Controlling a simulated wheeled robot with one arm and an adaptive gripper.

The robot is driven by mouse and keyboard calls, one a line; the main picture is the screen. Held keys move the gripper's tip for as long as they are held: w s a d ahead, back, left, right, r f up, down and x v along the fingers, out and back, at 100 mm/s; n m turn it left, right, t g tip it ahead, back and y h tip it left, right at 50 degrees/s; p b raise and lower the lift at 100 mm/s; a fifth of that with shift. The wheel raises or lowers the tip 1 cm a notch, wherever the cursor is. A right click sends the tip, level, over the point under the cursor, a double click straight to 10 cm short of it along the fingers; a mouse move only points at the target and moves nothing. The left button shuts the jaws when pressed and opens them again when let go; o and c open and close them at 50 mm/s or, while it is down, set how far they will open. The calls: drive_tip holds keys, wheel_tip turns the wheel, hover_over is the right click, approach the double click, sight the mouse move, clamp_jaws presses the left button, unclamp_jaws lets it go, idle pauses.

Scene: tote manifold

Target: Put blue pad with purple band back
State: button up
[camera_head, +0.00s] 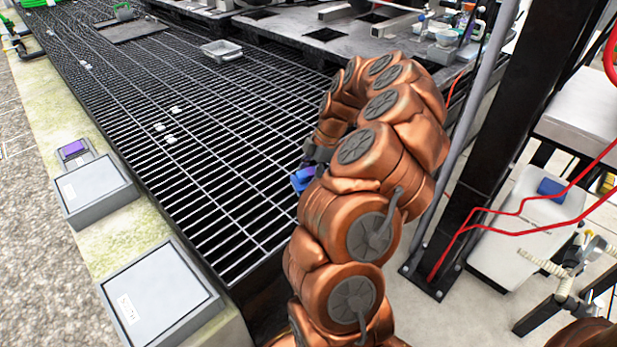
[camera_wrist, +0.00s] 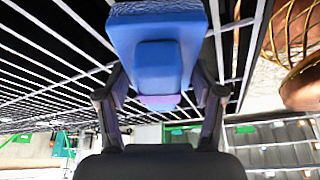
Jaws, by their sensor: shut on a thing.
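The blue pad (camera_head: 303,179) is in the head view just left of my arm, above the dark grating. In the wrist view the blue pad (camera_wrist: 157,35) fills the top middle, with a purple band (camera_wrist: 160,102) at its lower end. My gripper (camera_wrist: 160,85) is shut on the pad, one dark finger on each side. In the head view my arm hides most of the gripper. I cannot tell from these views how high the pad is above the grating.
A purple piece (camera_head: 73,149) sits in a small grey holder on the left concrete ledge. Grey lidded boxes (camera_head: 92,187) (camera_head: 155,292) stand on that ledge. Small white pieces and a clear tray (camera_head: 222,50) lie on the grating (camera_head: 215,130). A black post (camera_head: 500,150) stands right of my arm.

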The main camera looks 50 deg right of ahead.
drive_tip(key=shift+f, duration=0.1)
drive_tip(key=o, duration=1)
